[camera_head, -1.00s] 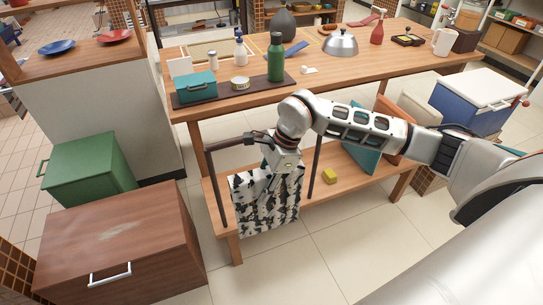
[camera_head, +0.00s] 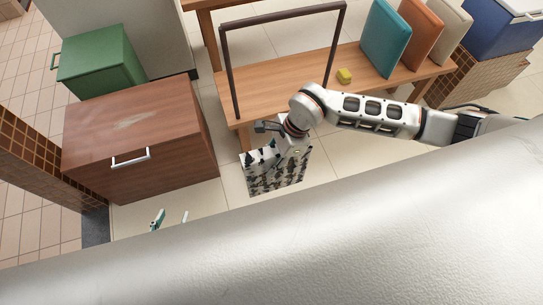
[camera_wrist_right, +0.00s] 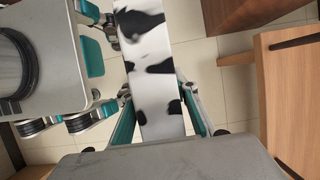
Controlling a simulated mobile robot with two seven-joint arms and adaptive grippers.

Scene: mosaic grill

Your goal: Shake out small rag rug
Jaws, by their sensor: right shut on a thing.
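The small rag rug (camera_head: 277,175) is white with black patches. It hangs below my right gripper (camera_head: 284,146) in the head view, clear of the dark rail frame (camera_head: 285,16). In the right wrist view the rug (camera_wrist_right: 145,45) runs as a strip between the two fingers of my right gripper (camera_wrist_right: 158,112), which is shut on it. My left gripper (camera_head: 171,219) shows only its two fingertips at the lower left of the head view. They stand apart with nothing between them. The rest of that gripper is hidden behind my own body.
A brown cabinet (camera_head: 180,150) stands left of the rug, with a green box (camera_head: 100,62) behind it. The low wooden shelf (camera_head: 270,85) behind the rug holds a yellow block (camera_head: 344,76) and teal (camera_head: 383,40) and orange cushions. Tiled floor lies around the rug.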

